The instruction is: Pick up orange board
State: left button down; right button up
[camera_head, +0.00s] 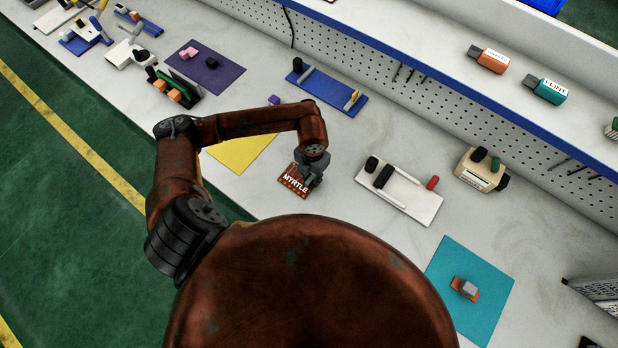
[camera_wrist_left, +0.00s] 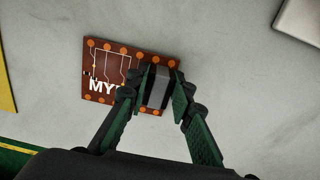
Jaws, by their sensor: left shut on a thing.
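A small rust-orange board (camera_head: 294,181) with white "MYRTLE" lettering is on the pale bench, below the left arm's end. In the left wrist view the board (camera_wrist_left: 106,70) shows orange dots and white traces. A grey block (camera_wrist_left: 159,86) stands on its right part. My left gripper (camera_head: 311,178) is shut on this block, with a finger on each side (camera_wrist_left: 160,92); the fingers cover part of the lettering. I cannot tell whether the board touches the bench. Another small orange board (camera_head: 458,294) with a grey block lies on a teal mat (camera_head: 483,262). My right gripper is out of view.
A yellow mat (camera_head: 240,153) lies left of the held board. A white fixture (camera_head: 415,197) with black and red knobs stands to its right, and a blue fixture (camera_head: 323,92) behind it. A shelf (camera_head: 420,48) runs along the back. Bench around the board is bare.

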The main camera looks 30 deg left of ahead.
pick_arm(q)
jog(key=shift+r, duration=0.7)
jog(key=s+d+r, duration=0.8)
jog(key=s+r, duration=0.3)
jog(key=shift+s+r, duration=0.2)
jog(key=shift+r, duration=0.05)
jog(key=shift+d, duration=0.1)
